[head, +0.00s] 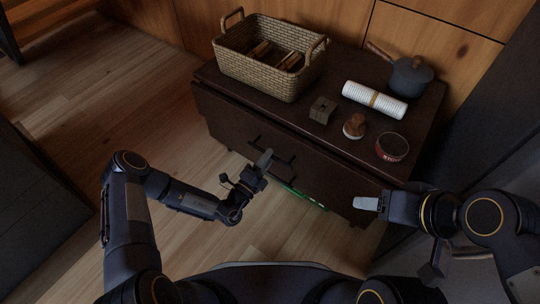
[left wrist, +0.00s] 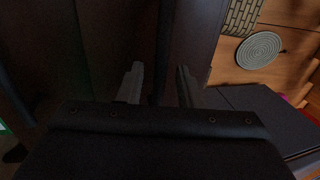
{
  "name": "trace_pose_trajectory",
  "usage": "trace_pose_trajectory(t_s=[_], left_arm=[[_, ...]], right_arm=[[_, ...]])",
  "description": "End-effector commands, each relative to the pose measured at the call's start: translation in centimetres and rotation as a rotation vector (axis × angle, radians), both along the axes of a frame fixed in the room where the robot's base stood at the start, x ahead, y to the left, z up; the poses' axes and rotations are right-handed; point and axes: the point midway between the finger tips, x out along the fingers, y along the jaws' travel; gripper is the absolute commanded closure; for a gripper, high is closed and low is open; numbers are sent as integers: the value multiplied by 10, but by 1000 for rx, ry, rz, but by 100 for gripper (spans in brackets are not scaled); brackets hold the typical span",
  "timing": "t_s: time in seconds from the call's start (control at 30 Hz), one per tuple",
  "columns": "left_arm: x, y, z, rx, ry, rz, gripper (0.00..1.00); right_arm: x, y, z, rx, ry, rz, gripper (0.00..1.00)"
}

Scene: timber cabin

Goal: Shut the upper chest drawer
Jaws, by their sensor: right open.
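The dark brown chest (head: 425,150) stands ahead of me in the head view. Its upper drawer (head: 228,124) has a dark front with a bar handle (head: 277,150); the front seems to stand slightly out from under the top, though the dim light hides how far. My left gripper (head: 265,160) is in front of this drawer, close to the handle; I cannot tell whether it touches. In the left wrist view its two fingers (left wrist: 157,85) are apart, with dark chest surfaces beyond them. My right gripper (head: 367,204) is open and empty by the chest's right front corner.
Something green (head: 305,197) shows low by the chest. Wooden floor is clear at left.

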Motion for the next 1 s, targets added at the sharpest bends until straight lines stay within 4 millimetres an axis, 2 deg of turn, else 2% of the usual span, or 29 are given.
trace_pose_trajectory(t_s=[0.2,0.43,0.47,0.7,1.0], left_arm=[[13,-9,3,2,-1,0,68],[14,-10,4,2,0,1,68],[14,-10,4,2,0,1,69],[14,-10,4,2,0,0,100],[15,-11,4,2,0,0,100]], right_arm=[[0,0,-5,0,0,0,38],[0,0,-4,0,0,0,38],[0,0,-4,0,0,0,38],[0,0,-4,0,0,0,38],[0,0,-5,0,0,0,38]])
